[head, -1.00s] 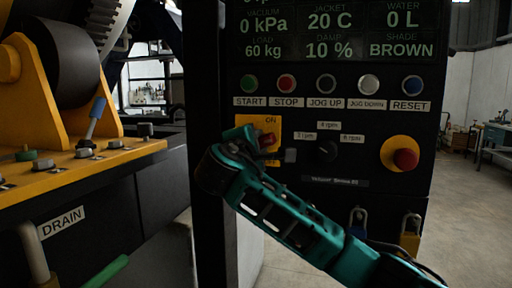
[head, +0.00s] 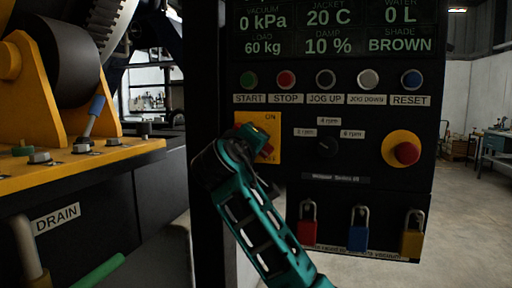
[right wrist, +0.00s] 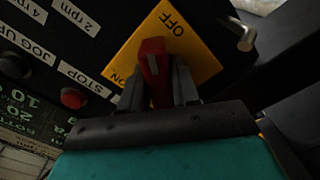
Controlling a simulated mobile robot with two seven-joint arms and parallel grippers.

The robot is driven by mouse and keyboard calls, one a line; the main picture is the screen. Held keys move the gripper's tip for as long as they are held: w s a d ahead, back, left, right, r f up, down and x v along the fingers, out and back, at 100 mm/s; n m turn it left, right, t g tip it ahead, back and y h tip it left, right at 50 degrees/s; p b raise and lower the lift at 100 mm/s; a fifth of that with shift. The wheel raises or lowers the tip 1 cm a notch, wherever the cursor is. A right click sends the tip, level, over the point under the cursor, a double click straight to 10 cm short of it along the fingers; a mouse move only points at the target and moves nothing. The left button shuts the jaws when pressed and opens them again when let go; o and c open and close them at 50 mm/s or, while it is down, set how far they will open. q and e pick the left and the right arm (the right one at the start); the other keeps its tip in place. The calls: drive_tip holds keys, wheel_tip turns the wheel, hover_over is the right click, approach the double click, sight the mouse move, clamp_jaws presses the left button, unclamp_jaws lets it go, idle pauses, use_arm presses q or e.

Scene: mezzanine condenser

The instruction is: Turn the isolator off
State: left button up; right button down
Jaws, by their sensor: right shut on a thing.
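The isolator is a yellow plate (head: 273,123) with ON at its top and a red handle (head: 266,149) at its middle, on the dark control panel. My right gripper (head: 258,146) is at the plate and partly covers it. In the right wrist view, its fingers (right wrist: 157,88) are shut on the red handle (right wrist: 152,62), one on each side. There the yellow plate (right wrist: 190,50) shows both OFF and ON, and the handle lies at a slant to the line between these words. My left gripper is not in view.
Buttons, including the red stop button (head: 286,79), run above the isolator. A black rotary knob (head: 327,147) and a red emergency button (head: 407,153) sit to its right. Red (head: 308,230), blue (head: 358,236) and yellow (head: 412,240) padlocks hang below. Yellow machinery (head: 80,165) stands left.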

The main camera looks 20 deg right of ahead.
drive_tip(key=shift+a+f+m, duration=0.1)
drive_tip(key=shift+f+m, duration=0.1)
drive_tip(key=shift+m, duration=0.7)
drive_tip(key=c, duration=0.9)
unclamp_jaws()
drive_tip(key=shift+r, duration=0.1)
drive_tip(key=b+v, duration=0.1)
drive_tip(key=v, duration=1.2)
